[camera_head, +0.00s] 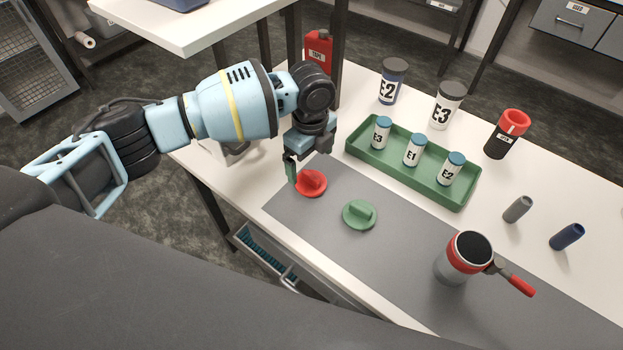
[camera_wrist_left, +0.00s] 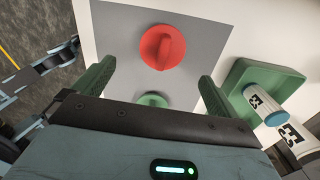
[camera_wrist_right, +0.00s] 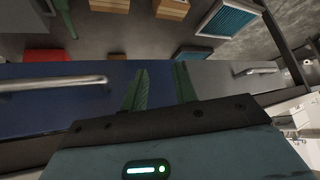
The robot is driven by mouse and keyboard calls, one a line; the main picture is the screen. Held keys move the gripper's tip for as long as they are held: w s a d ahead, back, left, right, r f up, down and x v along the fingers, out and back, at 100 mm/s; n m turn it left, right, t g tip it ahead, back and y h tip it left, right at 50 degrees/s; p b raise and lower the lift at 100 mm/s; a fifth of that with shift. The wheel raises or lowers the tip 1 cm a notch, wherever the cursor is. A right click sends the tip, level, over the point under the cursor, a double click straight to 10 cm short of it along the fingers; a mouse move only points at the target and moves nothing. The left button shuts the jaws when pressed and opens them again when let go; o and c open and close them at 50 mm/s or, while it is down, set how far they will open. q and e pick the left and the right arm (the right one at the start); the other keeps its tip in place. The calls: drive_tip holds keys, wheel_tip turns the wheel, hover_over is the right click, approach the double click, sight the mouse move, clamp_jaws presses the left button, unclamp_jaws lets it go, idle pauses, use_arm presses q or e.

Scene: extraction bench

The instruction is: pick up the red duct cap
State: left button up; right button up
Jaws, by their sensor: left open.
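The red duct cap (camera_head: 312,185) is a round disc with a raised grip bar. It lies on the grey mat at the mat's left end. My left gripper (camera_head: 299,172) is open and empty, pointing down just over the cap; one green finger shows beside it. In the left wrist view the cap (camera_wrist_left: 162,48) lies beyond and between the two spread fingertips (camera_wrist_left: 158,74), apart from both. My right gripper (camera_wrist_right: 160,76) shows only in its wrist view, with its fingers apart and nothing between them.
A green cap (camera_head: 359,214) lies close to the red one on the mat (camera_head: 400,240). A green tray (camera_head: 400,168) with labelled vials stands behind. A red-banded canister (camera_head: 455,262) stands at the right. A blue drawer front with a handle (camera_wrist_right: 50,86) is near my right gripper.

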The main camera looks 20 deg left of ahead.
sight(311, 176)
use_arm(q)
drive_tip(key=shift+w+a+f, duration=0.1)
drive_tip(key=shift+w+f, duration=0.05)
drive_tip(key=shift+f, duration=1.65)
drive_tip(key=shift+w+f, duration=0.1)
drive_tip(key=shift+f, duration=1.7)
drive_tip(key=c, duration=1.1)
